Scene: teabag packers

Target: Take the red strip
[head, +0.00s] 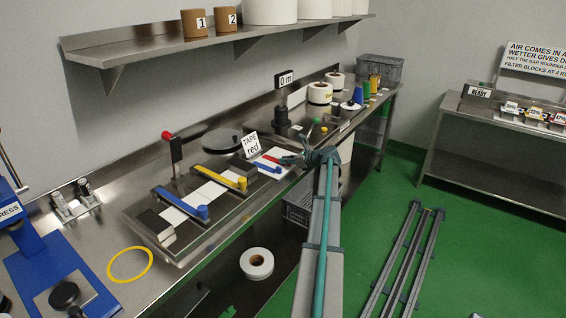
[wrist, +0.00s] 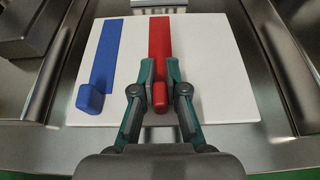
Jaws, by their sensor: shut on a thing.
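The red strip (wrist: 159,40) lies on a white board in the wrist view, with a red block-like end (wrist: 184,97) at its near end. My gripper (wrist: 160,75) is at the strip's near part, with its green fingers on either side of it. The fingers are shut on the red strip. In the head view my gripper (head: 300,160) is at the board, beside the red strip (head: 272,158) and the "TAPE red" sign (head: 251,145). The arm and fingers hide part of the strip there.
A blue strip (wrist: 103,55) with a blue block end lies left of the red one on the white board (wrist: 225,75).

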